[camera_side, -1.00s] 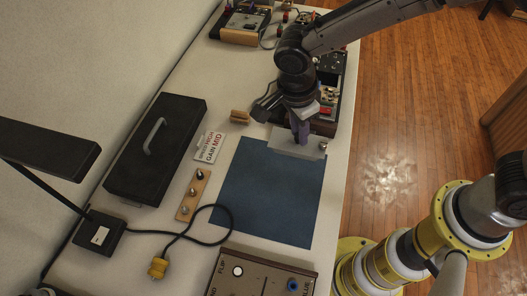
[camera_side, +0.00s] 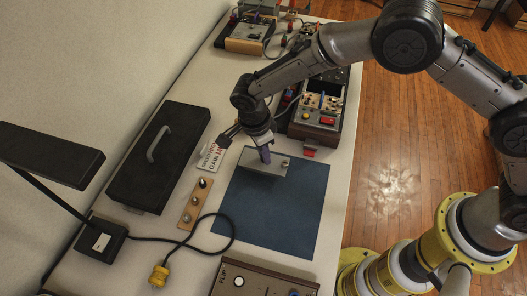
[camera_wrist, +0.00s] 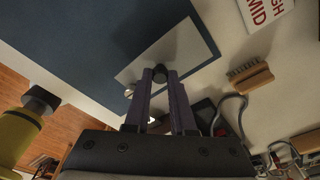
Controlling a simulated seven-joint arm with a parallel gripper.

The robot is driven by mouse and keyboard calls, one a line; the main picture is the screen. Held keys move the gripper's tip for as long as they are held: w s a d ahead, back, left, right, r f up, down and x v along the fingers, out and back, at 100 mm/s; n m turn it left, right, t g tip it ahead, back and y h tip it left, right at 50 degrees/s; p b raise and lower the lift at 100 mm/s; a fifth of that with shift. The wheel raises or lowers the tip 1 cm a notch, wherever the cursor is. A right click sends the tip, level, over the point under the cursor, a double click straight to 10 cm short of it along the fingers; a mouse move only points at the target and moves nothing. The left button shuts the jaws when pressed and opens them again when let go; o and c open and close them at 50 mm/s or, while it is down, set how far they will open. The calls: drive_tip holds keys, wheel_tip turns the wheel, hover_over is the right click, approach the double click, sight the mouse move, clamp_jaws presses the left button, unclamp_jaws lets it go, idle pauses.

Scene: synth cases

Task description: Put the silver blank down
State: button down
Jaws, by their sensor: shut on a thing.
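The silver blank (camera_side: 262,178) is a flat, pale grey rectangular plate. In the side view it lies over the upper left part of the blue mat (camera_side: 275,215), crossing or overlapping its upper edge. My gripper (camera_side: 266,160), with purple fingers, is shut on the blank from above. In the wrist view the gripper (camera_wrist: 160,78) has its fingertips at a dark round knob on the blank (camera_wrist: 185,48), with the dark blue mat (camera_wrist: 70,35) beyond. I cannot tell whether the blank touches the mat or hangs just above it.
Left of the mat are a printed card (camera_side: 211,157), a wooden strip with knobs (camera_side: 194,204), a black case (camera_side: 158,155) and a cable with a yellow plug (camera_side: 158,275). A brush (camera_wrist: 250,76) lies near the blank. A control box (camera_side: 318,112) stands behind; another panel (camera_side: 262,280) is in front.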

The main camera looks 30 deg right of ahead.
sight(258, 164)
drive_tip(key=shift+f, duration=0.2)
drive_tip(key=c, duration=0.8)
unclamp_jaws()
drive_tip(key=shift+o, duration=0.2)
wheel_tip(258, 164, up, 12)
drive_tip(key=a, duration=0.1)
drive_tip(key=shift+a, duration=0.4)
drive_tip(key=shift+r, duration=0.15)
